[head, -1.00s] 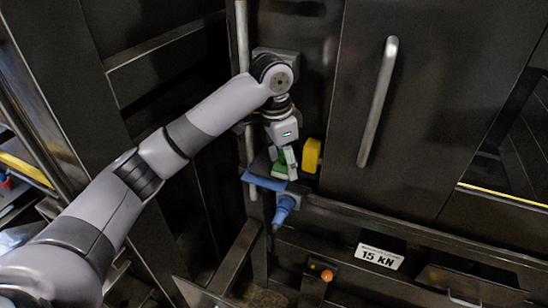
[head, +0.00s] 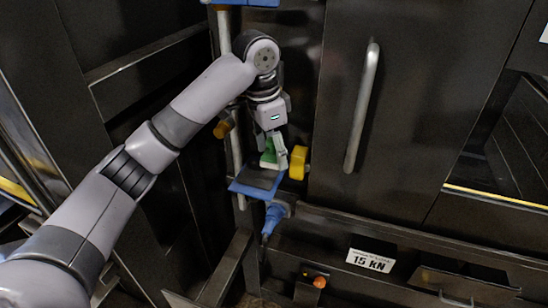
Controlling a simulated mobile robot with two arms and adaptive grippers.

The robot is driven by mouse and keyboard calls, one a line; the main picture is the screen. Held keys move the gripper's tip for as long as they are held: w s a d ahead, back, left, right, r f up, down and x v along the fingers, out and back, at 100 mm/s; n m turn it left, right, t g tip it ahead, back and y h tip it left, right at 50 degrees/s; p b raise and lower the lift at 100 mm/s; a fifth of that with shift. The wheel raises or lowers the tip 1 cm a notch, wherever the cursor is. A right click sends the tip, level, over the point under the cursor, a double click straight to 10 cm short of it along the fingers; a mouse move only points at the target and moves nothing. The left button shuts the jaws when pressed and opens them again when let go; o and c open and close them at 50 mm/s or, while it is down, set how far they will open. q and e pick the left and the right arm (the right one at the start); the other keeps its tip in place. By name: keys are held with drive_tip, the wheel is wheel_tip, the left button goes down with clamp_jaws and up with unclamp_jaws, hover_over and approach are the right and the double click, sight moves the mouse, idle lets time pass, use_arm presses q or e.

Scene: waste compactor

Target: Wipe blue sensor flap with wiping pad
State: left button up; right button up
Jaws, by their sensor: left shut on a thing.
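The blue sensor flap (head: 243,189) sticks out low in front of the dark machine wall, near the picture's middle. It has a blue edge and a dark upper face. My left gripper (head: 273,163) points down over the flap's back right part. It is shut on the wiping pad (head: 268,155), which is green and white. The fingers hide part of the pad. I cannot tell whether the pad touches the flap. My right gripper is not in view.
A yellow block (head: 298,163) sits close to the right of my left gripper. A blue connector (head: 274,215) is below the flap. A vertical pale pipe (head: 236,150) runs behind my arm. A door with a long metal handle (head: 362,108) is at the right.

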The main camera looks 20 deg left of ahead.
use_arm(q)
drive_tip(key=shift+r, duration=0.25)
drive_tip(key=shift+r, duration=1.35)
